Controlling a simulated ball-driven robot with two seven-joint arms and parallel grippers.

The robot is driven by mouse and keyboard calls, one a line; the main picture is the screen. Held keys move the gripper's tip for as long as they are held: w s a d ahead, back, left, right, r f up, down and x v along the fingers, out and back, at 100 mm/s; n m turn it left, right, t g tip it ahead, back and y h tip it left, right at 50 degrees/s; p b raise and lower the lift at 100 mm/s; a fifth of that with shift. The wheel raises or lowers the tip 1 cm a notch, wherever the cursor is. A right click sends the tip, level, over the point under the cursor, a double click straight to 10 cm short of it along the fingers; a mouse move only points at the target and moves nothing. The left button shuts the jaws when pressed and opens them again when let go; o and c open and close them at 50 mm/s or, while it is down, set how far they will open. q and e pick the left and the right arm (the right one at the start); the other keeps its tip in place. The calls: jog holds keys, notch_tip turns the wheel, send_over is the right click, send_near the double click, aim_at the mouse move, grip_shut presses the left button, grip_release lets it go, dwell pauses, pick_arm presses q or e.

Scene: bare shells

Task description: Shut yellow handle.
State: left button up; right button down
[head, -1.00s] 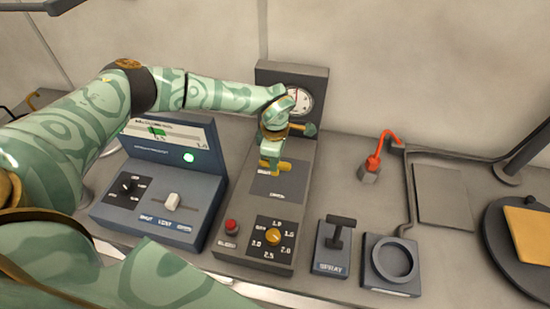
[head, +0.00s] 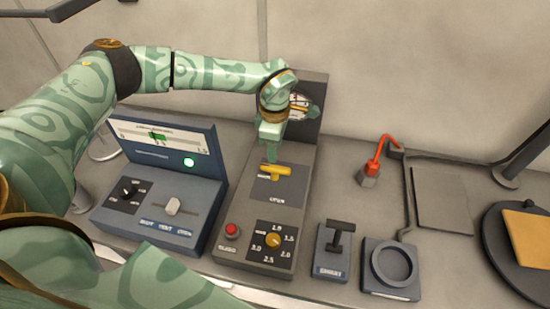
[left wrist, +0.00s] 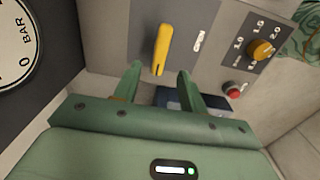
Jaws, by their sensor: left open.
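The yellow handle (head: 276,172) lies crosswise, left to right, on a dark plate (head: 281,190) of the tall grey unit. A label below it appears to read OPEN; a smaller one by its left end is too blurred to read. My left gripper (head: 271,155) is open and empty, just behind the handle on the gauge side. In the left wrist view the handle (left wrist: 162,48) stands beyond the open fingers (left wrist: 159,70), its near end around the gap between the tips. I cannot tell whether they touch. My right gripper is out of view.
The gauge (head: 300,106) is partly hidden by my left gripper. The unit also bears a red button (head: 232,229) and a yellow knob (head: 273,240). A blue console (head: 163,183) stands left, a spray lever (head: 340,228) and ring holder (head: 394,263) right.

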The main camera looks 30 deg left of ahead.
pick_arm(q)
notch_tip(320, 180, up, 9)
dwell(0.7)
